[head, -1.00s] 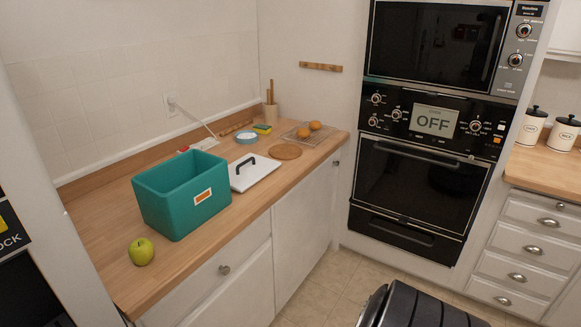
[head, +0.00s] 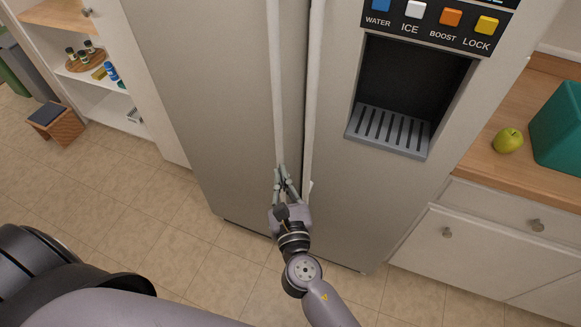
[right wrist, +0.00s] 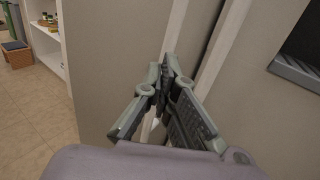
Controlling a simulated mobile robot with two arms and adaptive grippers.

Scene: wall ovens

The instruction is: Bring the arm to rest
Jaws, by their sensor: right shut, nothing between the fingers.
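My right gripper (head: 283,172) is in front of the fridge (head: 215,95), close to the two long vertical door handles (head: 309,110). Its fingers are shut with nothing between them. In the right wrist view the shut fingertips (right wrist: 168,62) meet in front of the handles, and I cannot tell whether they touch. My right arm (head: 300,270) reaches up from the bottom of the head view. My left gripper is not in view.
A dispenser recess (head: 405,85) is in the right fridge door. A counter (head: 490,165) with a green apple (head: 508,140) and a teal bin (head: 562,130) stands at right. An open shelf unit (head: 95,68) and a wooden stool (head: 62,125) are at left. The tiled floor at left is clear.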

